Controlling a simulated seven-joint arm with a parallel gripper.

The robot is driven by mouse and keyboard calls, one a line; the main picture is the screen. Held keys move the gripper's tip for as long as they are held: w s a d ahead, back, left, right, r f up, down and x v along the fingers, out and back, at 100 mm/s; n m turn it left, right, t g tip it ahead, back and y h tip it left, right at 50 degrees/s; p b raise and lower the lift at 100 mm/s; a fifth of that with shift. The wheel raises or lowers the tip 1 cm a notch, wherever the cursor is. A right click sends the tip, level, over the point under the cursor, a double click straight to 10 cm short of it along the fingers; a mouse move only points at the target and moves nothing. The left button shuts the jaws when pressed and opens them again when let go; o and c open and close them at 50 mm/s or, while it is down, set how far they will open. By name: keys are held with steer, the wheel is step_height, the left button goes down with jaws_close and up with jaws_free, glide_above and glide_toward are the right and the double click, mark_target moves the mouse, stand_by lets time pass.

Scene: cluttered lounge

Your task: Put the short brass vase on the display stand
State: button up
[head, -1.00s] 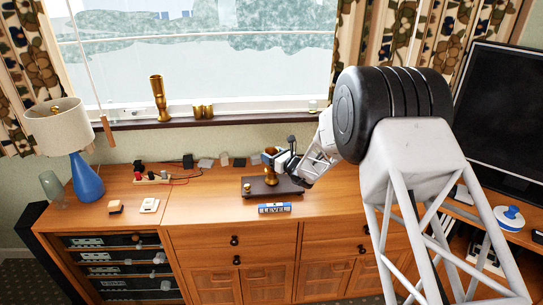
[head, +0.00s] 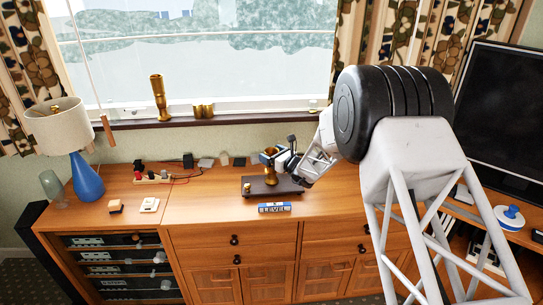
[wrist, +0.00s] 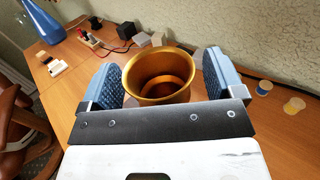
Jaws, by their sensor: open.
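The short brass vase (head: 270,176) stands upright on the dark display stand (head: 285,190) on the wooden cabinet. In the wrist view the flared mouth of the vase (wrist: 158,75) lies between the two blue-padded fingers. My gripper (head: 280,157) is open around the vase, with a gap visible on the right side; the left pad is close to the rim, and I cannot tell whether it touches. The stand is hidden in the wrist view.
A blue level (head: 274,207) lies just in front of the stand. A blue lamp (head: 86,180) is at the left. Small blocks and red wires lie behind. The cabinet top left of the stand is mostly clear.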

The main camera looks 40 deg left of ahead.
steer(key=d, duration=1.2)
steer(key=shift+s, duration=0.35)
stand_by(0.5)
steer(key=s+d+r+n+g+h, duration=0.15)
steer(key=s+d+r+n, duration=0.35)
steer(key=d, duration=0.6)
steer(key=s+d+r+n+h, duration=0.2)
steer(key=d+r+h, duration=0.1)
steer(key=d+r, duration=0.6)
steer(key=s+d+r+n+g+h, duration=0.15)
steer(key=s+d+r+n, duration=0.3)
steer(key=d, duration=0.75)
steer(key=s+d+r+n+t+h, duration=0.1)
steer(key=s+d+h, duration=0.3)
steer(key=s+d, duration=0.4)
steer(key=s+d+r+n+t+h, duration=0.1)
steer(key=s+d+n+t+h, duration=0.1)
steer(key=s+d, duration=0.7)
steer(key=s+d+r+n+t+h, duration=0.1)
steer(key=s+d+n+h, duration=0.3)
steer(key=d, duration=1.7)
steer(key=s+h, duration=0.2)
steer(key=s, duration=0.3)
steer(key=shift+s+t, duration=0.25)
steer(key=shift+t, duration=0.05)
